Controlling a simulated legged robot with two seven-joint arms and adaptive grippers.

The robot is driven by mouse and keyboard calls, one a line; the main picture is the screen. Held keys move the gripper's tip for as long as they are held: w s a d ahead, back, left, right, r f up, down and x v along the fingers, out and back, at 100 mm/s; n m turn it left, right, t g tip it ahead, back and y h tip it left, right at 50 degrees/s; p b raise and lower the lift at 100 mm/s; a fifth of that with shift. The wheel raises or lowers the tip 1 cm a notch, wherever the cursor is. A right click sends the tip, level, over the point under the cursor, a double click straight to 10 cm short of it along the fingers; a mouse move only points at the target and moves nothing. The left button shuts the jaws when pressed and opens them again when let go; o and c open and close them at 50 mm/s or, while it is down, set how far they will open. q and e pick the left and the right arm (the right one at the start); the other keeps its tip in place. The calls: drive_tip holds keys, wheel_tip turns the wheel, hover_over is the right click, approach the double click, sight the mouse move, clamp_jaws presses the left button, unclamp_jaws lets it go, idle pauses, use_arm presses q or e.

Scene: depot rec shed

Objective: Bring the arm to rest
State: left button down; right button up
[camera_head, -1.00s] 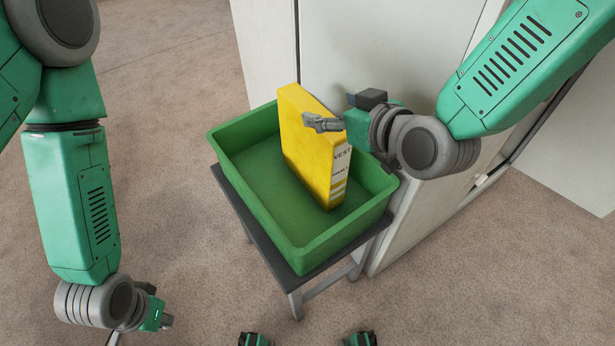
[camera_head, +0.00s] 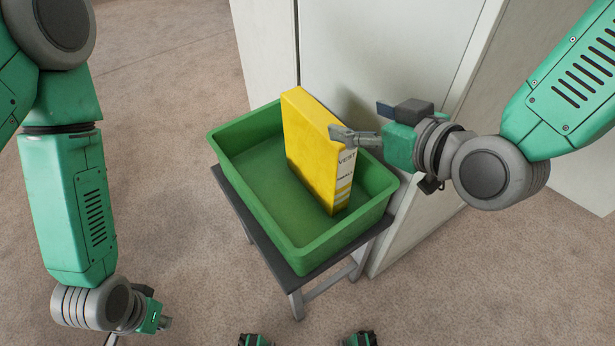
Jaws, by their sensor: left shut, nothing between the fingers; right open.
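My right gripper (camera_head: 342,136) is open at the upper right edge of a yellow box (camera_head: 311,150). Its fingers overlap the box's top corner in the picture, and I cannot tell whether they touch it. The box stands upright, slightly tilted, inside a green bin (camera_head: 233,177), with a white printed label on its right side. My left gripper (camera_head: 164,323) is shut and empty, low at the left, over the floor and away from the bin.
The bin rests on a small dark-topped stand (camera_head: 262,243) with light legs. A white cabinet (camera_head: 365,50) stands right behind it. Carpeted floor (camera_head: 185,190) is free between my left arm and the stand.

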drive_tip(key=s+d+f+m+g+h+p, duration=0.2)
drive_tip(key=s+d+f+g, duration=0.15)
drive_tip(key=f, duration=0.45)
drive_tip(key=s+d+f+m+g+h+p, duration=0.1)
drive_tip(key=s+d+f+g+h, duration=0.1)
drive_tip(key=s+d+f, duration=0.45)
use_arm(q)
drive_tip(key=shift+w+a+r+p, duration=0.1)
drive_tip(key=shift+r+p, duration=0.5)
drive_tip(key=shift+r, duration=0.7)
drive_tip(key=shift+a+r+p, duration=0.1)
drive_tip(key=shift+r+p, duration=0.5)
drive_tip(key=shift+r, duration=0.7)
use_arm(e)
drive_tip(key=s+d+f+m+g+h, duration=0.1)
drive_tip(key=s+d+f+g+h, duration=0.1)
drive_tip(key=s+d+f, duration=0.2)
drive_tip(key=s+d+f+m+g+h, duration=0.1)
drive_tip(key=s+d+f+m+g, duration=0.1)
drive_tip(key=s, duration=0.7)
drive_tip(key=shift+d+f+g+h, duration=0.4)
drive_tip(key=shift+d+f+g, duration=0.15)
drive_tip(key=shift+d+f, duration=1.05)
